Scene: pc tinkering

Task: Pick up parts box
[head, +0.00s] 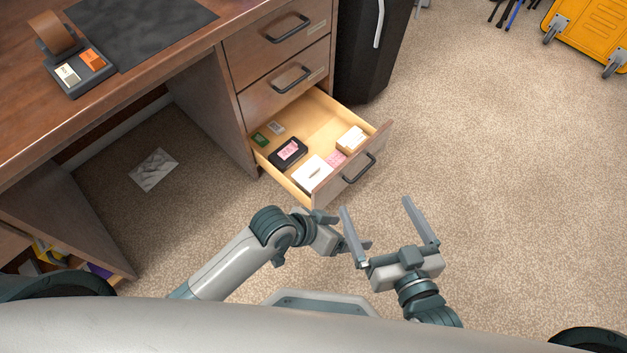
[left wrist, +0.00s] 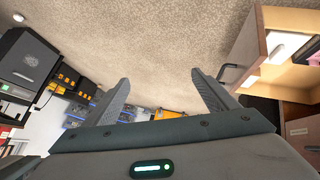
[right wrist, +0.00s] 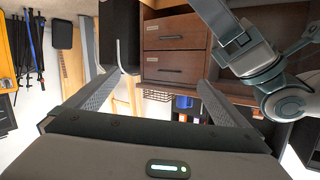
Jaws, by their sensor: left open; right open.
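An open drawer (head: 381,141) holds several small items, and I cannot tell for sure which is the parts box. A white box (head: 313,173) with a small dark mark lies near the drawer's front. A black box with a pink top (head: 288,152) lies behind it. A small cream box (head: 352,138) sits at the right side, with a pink item (head: 336,159) beside it. My right gripper (head: 379,217) is open and empty above the carpet, in front of the drawer. My left gripper (left wrist: 160,78) is open and empty, low in front of the drawer and partly hidden behind a right finger in the head view.
A desk (head: 150,60) with two closed drawers above the open one stands at the left. A black bin (head: 368,50) stands behind the open drawer. A yellow wheeled case (head: 590,35) is at the far right. The carpet (head: 500,180) on the right is clear.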

